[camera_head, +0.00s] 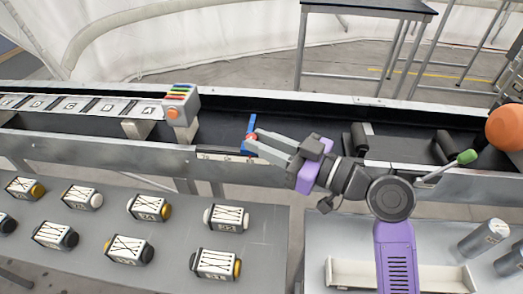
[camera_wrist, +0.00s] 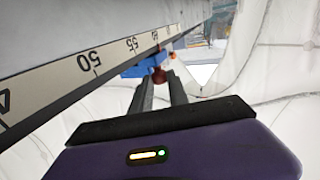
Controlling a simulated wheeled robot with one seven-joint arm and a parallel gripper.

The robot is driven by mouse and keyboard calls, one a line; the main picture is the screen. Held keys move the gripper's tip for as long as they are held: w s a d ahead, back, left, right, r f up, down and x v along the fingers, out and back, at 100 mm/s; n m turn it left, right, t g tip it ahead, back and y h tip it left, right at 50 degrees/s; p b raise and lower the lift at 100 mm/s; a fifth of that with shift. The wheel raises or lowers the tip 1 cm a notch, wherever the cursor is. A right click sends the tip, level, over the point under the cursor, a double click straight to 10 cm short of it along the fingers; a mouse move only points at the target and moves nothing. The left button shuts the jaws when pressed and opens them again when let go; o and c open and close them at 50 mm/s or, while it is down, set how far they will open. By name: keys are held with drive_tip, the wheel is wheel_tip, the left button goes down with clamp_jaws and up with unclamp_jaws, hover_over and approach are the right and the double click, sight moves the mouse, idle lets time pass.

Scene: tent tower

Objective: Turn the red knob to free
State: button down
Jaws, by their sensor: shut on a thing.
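The red knob (camera_head: 252,136) sits on the front rail of the conveyor, beside an upright blue piece (camera_head: 251,122). My gripper (camera_head: 255,143) reaches in from the right and is shut on the red knob. In the wrist view the knob (camera_wrist: 159,76) shows dark red between the fingertips (camera_wrist: 161,80), and the blue piece (camera_wrist: 146,69) lies against the rail just behind it. The fingers hide part of the knob. I cannot tell which way it is turned.
A number scale (camera_wrist: 90,62) runs along the rail. A grey box with coloured stripes and an orange button (camera_head: 180,104) stands left on the conveyor. A green-tipped lever (camera_head: 466,157) and an orange ball (camera_head: 506,127) are at right. Several labelled blocks lie on the front table (camera_head: 180,262).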

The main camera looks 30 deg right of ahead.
drive_tip(key=shift+w+n+g+y+b, duration=0.1)
drive_tip(key=shift+n+g+y+b, duration=0.25)
drive_tip(key=shift+n+g+y, duration=0.45)
drive_tip(key=c, duration=1.3)
unclamp_jaws()
drive_tip(key=shift+d, duration=0.1)
drive_tip(key=shift+v, duration=3.9)
drive_tip(key=shift+f, duration=0.2)
